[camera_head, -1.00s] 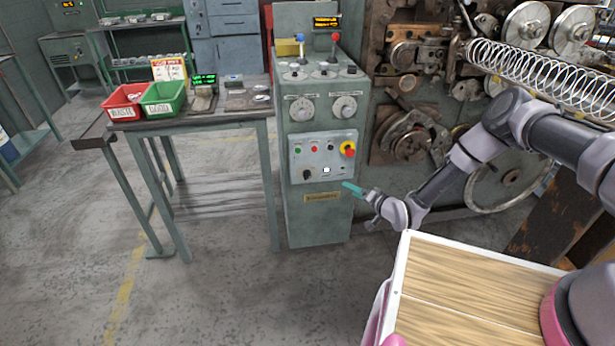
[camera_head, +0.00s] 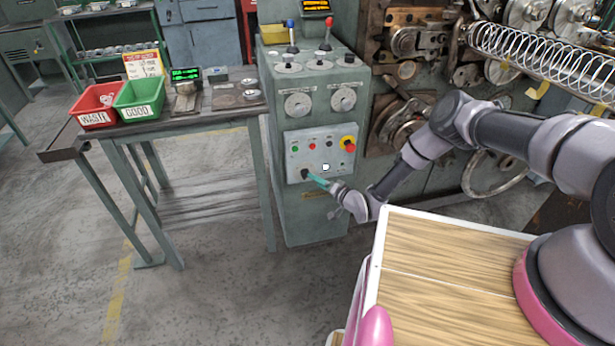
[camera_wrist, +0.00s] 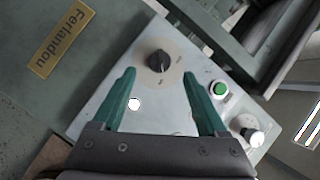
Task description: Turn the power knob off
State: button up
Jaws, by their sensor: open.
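The power knob (camera_wrist: 159,62) is a black rotary knob on a pale round plate with small lettering too blurred to read. It sits on the light grey control panel (camera_head: 340,141), at the panel's lower left in the head view, where my gripper's tips partly cover it. My gripper (camera_wrist: 158,82) has teal fingers and is open. My gripper also shows at the panel in the head view (camera_head: 314,178).
The panel also carries a yellow-ringed red emergency button (camera_head: 348,144). A work table (camera_head: 215,117) with red and green bins stands left. The coiling machine (camera_head: 400,60) is behind my arm.

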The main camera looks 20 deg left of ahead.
aim_at(306, 174)
jog(key=x, duration=0.6)
jog(key=shift+c, duration=0.3)
grip_shut()
